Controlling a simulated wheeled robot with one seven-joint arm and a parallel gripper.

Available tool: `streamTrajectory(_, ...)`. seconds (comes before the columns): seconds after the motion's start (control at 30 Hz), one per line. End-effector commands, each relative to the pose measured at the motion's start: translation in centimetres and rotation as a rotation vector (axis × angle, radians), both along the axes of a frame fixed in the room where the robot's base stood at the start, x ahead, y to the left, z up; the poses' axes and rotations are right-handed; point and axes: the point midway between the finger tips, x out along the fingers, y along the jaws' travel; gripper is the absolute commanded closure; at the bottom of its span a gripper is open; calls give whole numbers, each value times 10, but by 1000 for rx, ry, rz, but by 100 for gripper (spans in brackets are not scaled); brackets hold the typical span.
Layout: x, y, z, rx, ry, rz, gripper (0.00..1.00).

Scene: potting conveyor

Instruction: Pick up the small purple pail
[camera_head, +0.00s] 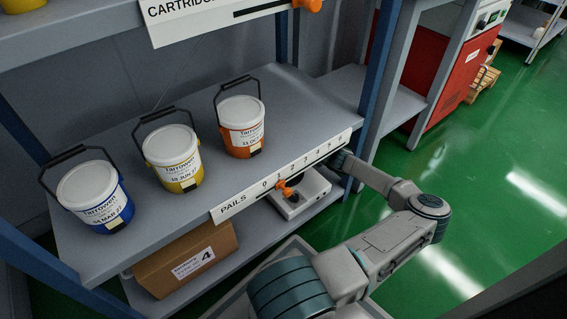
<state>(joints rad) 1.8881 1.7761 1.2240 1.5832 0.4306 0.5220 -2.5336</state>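No purple pail shows in the head view. Three pails with white lids, dark raised handles and "Tarrowen" labels stand upright in a row on the grey pail shelf (270,115): a blue pail (127,211) at left, a yellow pail (163,178) in the middle and an orange pail (229,140) at right. My arm reaches from the bottom of the view to the shelf's right front corner. Its far end passes behind the shelf's label strip, so my gripper is hidden.
A cardboard box (187,262) and a white device (297,199) sit below. The shelf's right part is bare. A blue post (378,50) stands at right.

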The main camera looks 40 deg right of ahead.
Motion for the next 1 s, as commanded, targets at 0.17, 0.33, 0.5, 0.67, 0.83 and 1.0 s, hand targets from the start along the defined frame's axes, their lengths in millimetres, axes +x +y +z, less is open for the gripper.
streamTrajectory(0.17,3,0,1,-1,1,-1,39)
streamTrajectory(0.33,3,0,1,0,0,-1,59)
streamTrajectory(0.5,3,0,1,0,-1,0,100)
streamTrajectory(0.67,3,1,2,0,-2,0,100)
streamTrajectory(0.83,3,0,2,1,-3,1,100)
streamTrajectory(1.0,3,0,3,1,-3,1,100)
